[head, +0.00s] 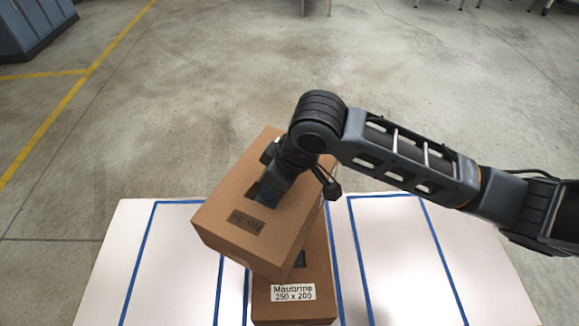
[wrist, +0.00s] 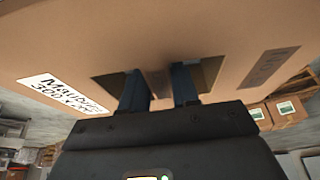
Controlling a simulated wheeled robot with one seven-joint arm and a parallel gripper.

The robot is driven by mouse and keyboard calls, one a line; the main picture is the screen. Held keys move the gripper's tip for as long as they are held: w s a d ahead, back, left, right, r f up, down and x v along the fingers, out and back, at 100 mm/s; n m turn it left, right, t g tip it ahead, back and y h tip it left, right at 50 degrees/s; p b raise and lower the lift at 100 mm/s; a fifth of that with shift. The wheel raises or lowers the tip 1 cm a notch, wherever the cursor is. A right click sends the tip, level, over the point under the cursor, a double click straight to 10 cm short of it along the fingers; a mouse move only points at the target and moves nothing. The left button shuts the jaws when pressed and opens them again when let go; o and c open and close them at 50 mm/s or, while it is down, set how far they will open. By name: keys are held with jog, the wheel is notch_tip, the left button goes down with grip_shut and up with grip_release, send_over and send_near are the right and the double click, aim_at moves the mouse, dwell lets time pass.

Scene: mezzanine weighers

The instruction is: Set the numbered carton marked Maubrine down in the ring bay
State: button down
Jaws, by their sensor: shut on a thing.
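My gripper (head: 268,188) is shut on a brown carton (head: 225,222), held by the wall between two slots in its top. The held carton is tilted in the head view and has a dark number patch, hard to read. In the wrist view my gripper (wrist: 160,88) grips the same carton (wrist: 215,35), whose white label reads Maubrine 300 x 200 or similar. A second carton (head: 293,309), labelled Maubrine 250 x 200, stands on the white table below, partly hidden by the held one. I see no ring mark; the held carton hides part of the table.
The white table (head: 100,285) has blue tape outlines forming bays. The left bay (head: 175,270) and right bay (head: 400,270) look empty where visible; the second carton stands in the middle one. Other cartons (wrist: 285,110) show behind in the wrist view.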

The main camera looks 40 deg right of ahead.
aim_at(288, 202)
jog(key=s+r+n, duration=0.1)
jog(key=r, duration=0.1)
jog(key=s+r+n+g+y, duration=0.1)
jog(key=s+r+n, duration=0.3)
jog(key=r, duration=0.1)
jog(key=shift+s+y, duration=0.1)
jog(key=shift+y, duration=0.2)
jog(key=shift+s+r+n, duration=0.15)
jog(key=shift+s+n, duration=0.15)
jog(key=shift+s, duration=0.05)
jog(key=shift+f, duration=1.4)
jog(key=shift+f, duration=0.25)
jog(key=shift+d+f, duration=0.15)
jog(key=shift+f, duration=0.5)
jog(key=shift+f, duration=0.1)
jog(key=shift+f+b, duration=1.55)
jog(key=shift+f, duration=4.1)
jog(key=shift+f, duration=0.3)
